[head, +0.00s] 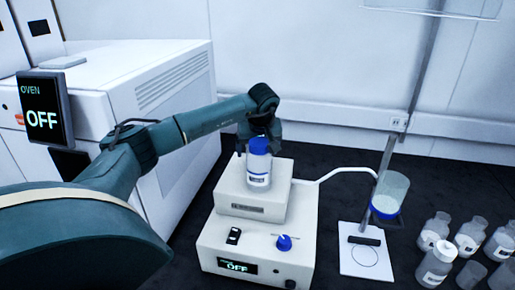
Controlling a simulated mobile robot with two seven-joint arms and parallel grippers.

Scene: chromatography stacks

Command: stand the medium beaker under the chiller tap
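My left gripper (259,147) is over a white bottle (259,172) with a blue cap, its fingers on either side of the cap. The bottle looks upright on the upper block (228,194) of a white unit whose display reads OFF. Whether the fingers touch the bottle is not clear. I cannot pick out the medium beaker for certain, nor a labelled chiller tap. A pale tube (335,172) runs from the white unit to a clear vessel (394,186) with a blue lower rim, held at a stand. My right gripper is not in view.
The stand's white base plate (353,266) has a circle drawn on it. Several clear bottles (436,262) and small glass vessels (471,274) crowd the lower right. A large white oven (150,85) with an OFF display stands at left. Dark bench behind the tube is clear.

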